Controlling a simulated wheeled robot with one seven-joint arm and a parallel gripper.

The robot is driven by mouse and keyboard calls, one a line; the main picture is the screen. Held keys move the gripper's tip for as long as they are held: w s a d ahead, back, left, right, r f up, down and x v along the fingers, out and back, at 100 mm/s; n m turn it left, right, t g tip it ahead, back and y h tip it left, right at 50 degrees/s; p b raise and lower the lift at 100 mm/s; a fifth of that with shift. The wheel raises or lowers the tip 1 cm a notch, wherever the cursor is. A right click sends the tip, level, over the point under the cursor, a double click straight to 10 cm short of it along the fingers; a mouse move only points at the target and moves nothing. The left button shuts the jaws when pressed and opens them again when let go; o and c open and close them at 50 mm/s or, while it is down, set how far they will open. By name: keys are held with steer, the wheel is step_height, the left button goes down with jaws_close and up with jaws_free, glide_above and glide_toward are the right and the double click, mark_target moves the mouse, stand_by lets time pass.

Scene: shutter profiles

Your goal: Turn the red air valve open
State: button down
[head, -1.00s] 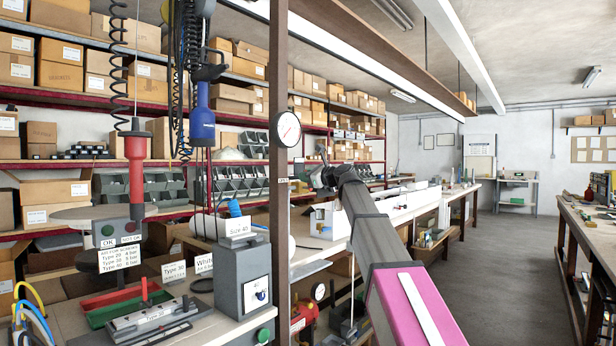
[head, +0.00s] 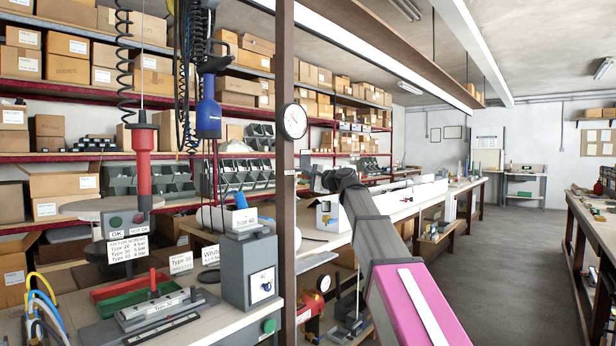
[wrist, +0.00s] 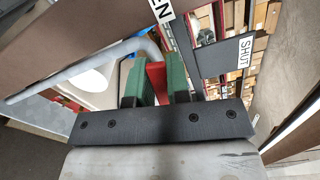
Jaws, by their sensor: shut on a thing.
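The red valve handle (wrist: 156,80) shows in the wrist view as a short red piece between the two green fingers of my gripper (wrist: 157,72). The fingers are shut on it. A grey pipe (wrist: 75,72) comes in from the left and bends down close to the handle. A white label ending in "N" (wrist: 161,10) is above, and a white "SHUT" label (wrist: 245,51) is to the right. The rest of the valve is hidden behind the gripper. In the head view my gripper is beside the brown post, and the handle cannot be made out.
The brown post (head: 284,215) with a round white gauge (head: 293,121) stands just left of my gripper. A bench with a grey box (head: 250,270) and a fixture (head: 155,306) is at the front left. The grey floor aisle (head: 510,260) is clear on the right.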

steer(key=shift+s+f+n, duration=0.15)
steer(key=shift+f+n, duration=0.5)
steer(key=shift+n, duration=0.65)
steer(key=c, duration=1.1)
jaws_free()
steer(key=v, duration=1)
steer(key=shift+s+d, duration=0.25)
steer(key=shift+d, duration=0.05)
